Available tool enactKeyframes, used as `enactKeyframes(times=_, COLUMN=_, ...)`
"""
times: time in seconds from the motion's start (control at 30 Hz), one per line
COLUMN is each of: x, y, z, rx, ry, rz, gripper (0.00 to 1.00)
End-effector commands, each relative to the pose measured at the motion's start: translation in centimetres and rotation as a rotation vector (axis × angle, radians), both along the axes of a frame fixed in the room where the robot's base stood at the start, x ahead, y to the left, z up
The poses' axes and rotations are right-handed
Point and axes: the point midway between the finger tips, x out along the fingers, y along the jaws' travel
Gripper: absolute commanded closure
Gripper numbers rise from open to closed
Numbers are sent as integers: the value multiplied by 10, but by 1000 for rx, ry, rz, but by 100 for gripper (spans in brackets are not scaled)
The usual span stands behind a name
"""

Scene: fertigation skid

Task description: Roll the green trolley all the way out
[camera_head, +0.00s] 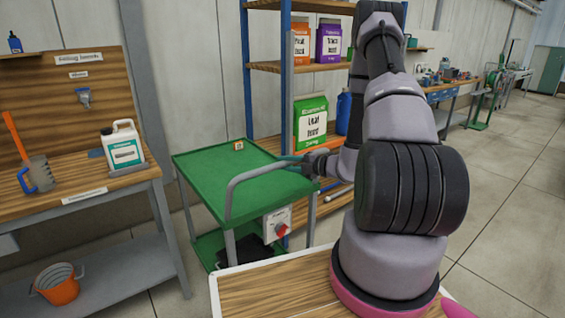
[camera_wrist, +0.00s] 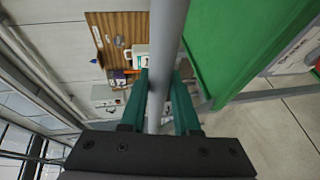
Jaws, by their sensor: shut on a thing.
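The green trolley (camera_head: 240,185) stands in front of the shelf rack, with a green top tray, a lower green shelf and a grey push handle (camera_head: 231,190). Its green tray edge also shows at the right in the wrist view (camera_wrist: 235,45). My gripper (camera_wrist: 160,95) has its two teal fingers on either side of the grey handle bar (camera_wrist: 167,40), shut on it. In the head view my gripper (camera_head: 300,163) is at the handle's right part, partly hidden by my arm. A white box with a red knob (camera_head: 277,224) is on the trolley's near side.
A wooden workbench (camera_head: 75,185) with a white jug (camera_head: 123,145) stands left of the trolley, with an orange bucket (camera_head: 59,284) on its lower shelf. A shelf rack (camera_head: 286,90) with bags is behind. Open floor (camera_head: 510,215) lies to the right.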

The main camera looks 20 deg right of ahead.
Motion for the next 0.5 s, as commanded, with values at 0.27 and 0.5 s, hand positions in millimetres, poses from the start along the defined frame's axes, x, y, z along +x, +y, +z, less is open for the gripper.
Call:
enactKeyframes(times=0.27, x=-3, y=-2, z=-1, rx=-1, ry=2, rz=-2, gripper=100)
enactKeyframes(times=0.5, x=-3, y=-2, z=-1, rx=-2, ry=1, rz=-3, gripper=43)
